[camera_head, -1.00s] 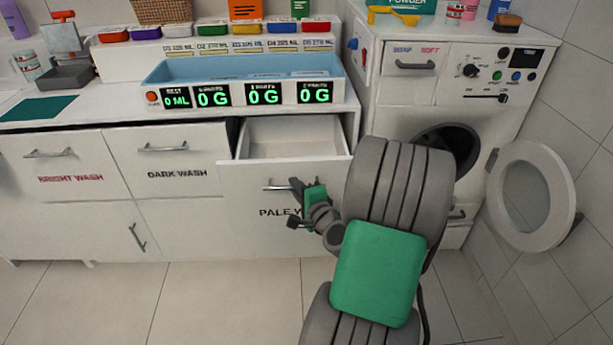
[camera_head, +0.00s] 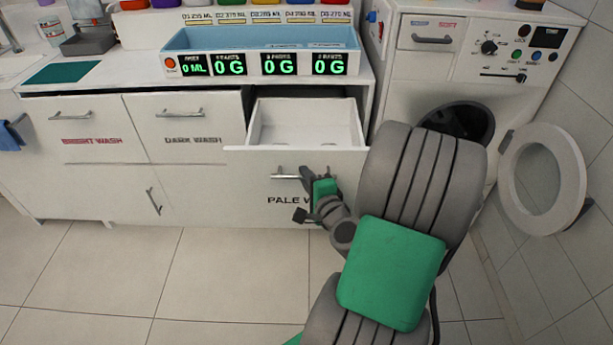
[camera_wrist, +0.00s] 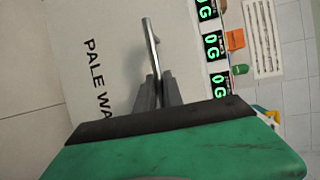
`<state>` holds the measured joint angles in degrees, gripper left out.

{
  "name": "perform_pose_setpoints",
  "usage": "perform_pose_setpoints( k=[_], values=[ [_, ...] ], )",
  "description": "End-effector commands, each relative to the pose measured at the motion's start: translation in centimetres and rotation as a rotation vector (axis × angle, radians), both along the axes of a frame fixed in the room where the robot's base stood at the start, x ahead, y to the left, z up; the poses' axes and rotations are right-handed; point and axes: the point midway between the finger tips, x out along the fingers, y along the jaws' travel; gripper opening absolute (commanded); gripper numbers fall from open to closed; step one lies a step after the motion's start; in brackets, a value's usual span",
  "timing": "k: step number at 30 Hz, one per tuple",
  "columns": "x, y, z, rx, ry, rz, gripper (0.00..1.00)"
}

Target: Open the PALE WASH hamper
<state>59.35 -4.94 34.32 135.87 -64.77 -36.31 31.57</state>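The PALE WASH hamper (camera_head: 258,182) is a white drawer front with black lettering, pulled out from the cabinet. Its white inner box (camera_head: 304,125) is visible from above and looks empty. Its metal bar handle (camera_head: 286,176) runs across the front, above the lettering. My gripper (camera_head: 304,180) is at the right end of this handle, and my arm hides part of the lettering. In the wrist view, the two grey fingers (camera_wrist: 158,88) lie close on either side of the handle (camera_wrist: 150,45), shut on it.
BRIGHT WASH (camera_head: 88,128) and DARK WASH (camera_head: 188,126) fronts are closed on the left. A washing machine (camera_head: 400,85) stands at right with its round door (camera_head: 543,180) swung open. A blue tray (camera_head: 200,40) with green displays sits on the counter. The tiled floor in front is clear.

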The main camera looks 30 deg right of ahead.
Motion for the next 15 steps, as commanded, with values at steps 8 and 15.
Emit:
perform_pose_setpoints(
  k=[8, 15],
  values=[
    [0.0, 0.0, 0.0, 0.000, 0.000, 0.000, 0.20],
    [-2.0, 0.2, 0.3, 0.002, 0.001, -0.006, 0.20]
  ],
)
